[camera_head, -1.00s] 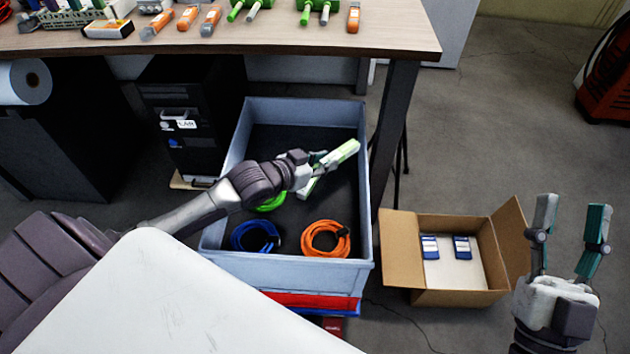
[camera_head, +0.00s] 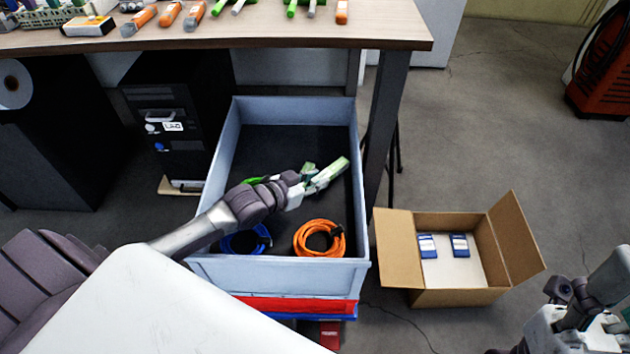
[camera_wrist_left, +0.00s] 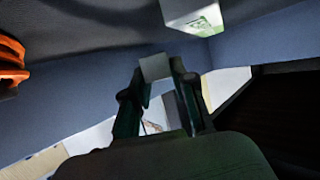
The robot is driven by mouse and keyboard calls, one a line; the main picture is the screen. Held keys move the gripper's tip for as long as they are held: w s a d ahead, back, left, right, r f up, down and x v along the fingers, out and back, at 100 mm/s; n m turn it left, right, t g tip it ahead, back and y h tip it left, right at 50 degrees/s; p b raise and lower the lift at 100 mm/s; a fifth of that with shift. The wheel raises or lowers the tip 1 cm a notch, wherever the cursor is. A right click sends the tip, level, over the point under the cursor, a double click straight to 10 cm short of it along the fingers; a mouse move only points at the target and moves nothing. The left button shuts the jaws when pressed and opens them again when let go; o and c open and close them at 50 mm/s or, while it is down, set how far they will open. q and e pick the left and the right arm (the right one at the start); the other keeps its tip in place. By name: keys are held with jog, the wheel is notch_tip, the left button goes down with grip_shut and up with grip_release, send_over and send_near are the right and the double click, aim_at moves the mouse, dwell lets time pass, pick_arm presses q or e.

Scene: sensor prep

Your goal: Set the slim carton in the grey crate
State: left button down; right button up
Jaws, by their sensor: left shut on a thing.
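I cannot tell whether the carton touches the crate floor. Another white box with green print (camera_wrist_left: 195,17) lies by the crate wall in the wrist view. My right gripper (camera_head: 590,290) is at the right edge, partly cut off; its jaw gap is unclear.
Orange cable (camera_head: 320,238), blue cable (camera_head: 247,240) and a partly hidden green coil lie in the crate. A cardboard box (camera_head: 455,298) with two blue-and-white items stands to the right. The tabletop (camera_head: 300,35) overhangs behind; its leg (camera_head: 385,130) stands close to the crate's right side.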

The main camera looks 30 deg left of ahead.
pick_arm(q)
jog(key=shift+f, duration=0.1)
jog(key=shift+f, duration=0.5)
jog(key=c, duration=0.9)
grip_release()
jog(key=shift+c, duration=0.2)
